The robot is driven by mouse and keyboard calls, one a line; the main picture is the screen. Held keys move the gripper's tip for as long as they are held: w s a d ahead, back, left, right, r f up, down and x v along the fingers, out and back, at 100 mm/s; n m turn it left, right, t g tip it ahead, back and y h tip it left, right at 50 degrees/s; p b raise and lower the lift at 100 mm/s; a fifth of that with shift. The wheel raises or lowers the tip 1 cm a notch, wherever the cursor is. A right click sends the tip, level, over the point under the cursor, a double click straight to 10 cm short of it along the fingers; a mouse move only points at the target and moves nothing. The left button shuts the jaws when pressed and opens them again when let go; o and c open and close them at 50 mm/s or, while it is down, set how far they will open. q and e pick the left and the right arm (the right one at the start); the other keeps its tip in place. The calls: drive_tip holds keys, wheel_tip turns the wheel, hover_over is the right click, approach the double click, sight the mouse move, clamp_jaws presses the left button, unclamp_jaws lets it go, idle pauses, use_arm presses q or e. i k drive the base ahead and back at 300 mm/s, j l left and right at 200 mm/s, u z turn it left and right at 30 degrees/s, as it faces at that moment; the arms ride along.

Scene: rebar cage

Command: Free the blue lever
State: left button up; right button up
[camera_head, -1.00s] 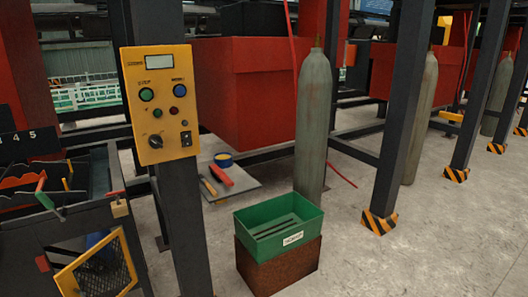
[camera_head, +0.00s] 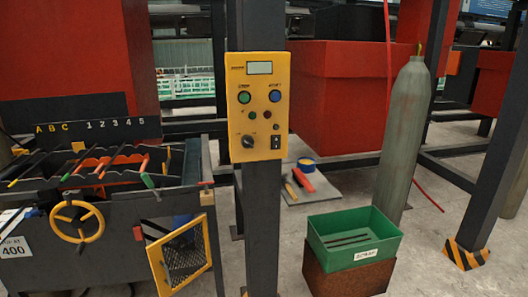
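A dark machine bench (camera_head: 120,235) stands at the left with a row of slots on top. Several levers or rods with coloured handles lie in the slots, among them a green-tipped one (camera_head: 148,181), a red one (camera_head: 144,163) and an orange one (camera_head: 107,165). I cannot make out a blue lever among them. A blue object (camera_head: 183,221) shows partly behind a yellow-framed mesh door (camera_head: 181,258) on the bench front; its shape is unclear. Neither gripper can be made out.
A yellow handwheel (camera_head: 77,222) sits on the bench front. A yellow control panel (camera_head: 258,105) is on a dark post. A green scrap bin (camera_head: 352,238) stands on a rusty block (camera_head: 345,276). A grey gas cylinder (camera_head: 405,140) stands behind it. Floor is clear at the lower right.

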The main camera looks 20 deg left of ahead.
sight(35, 213)
drive_tip(key=u, duration=2.1)
drive_tip(key=i+j, duration=0.2)
drive_tip(key=i, duration=0.2)
drive_tip(key=i+j, duration=0.2)
drive_tip(key=i, duration=0.2)
drive_tip(key=i+j+u, duration=0.1)
drive_tip(key=i, duration=0.25)
drive_tip(key=j, duration=0.1)
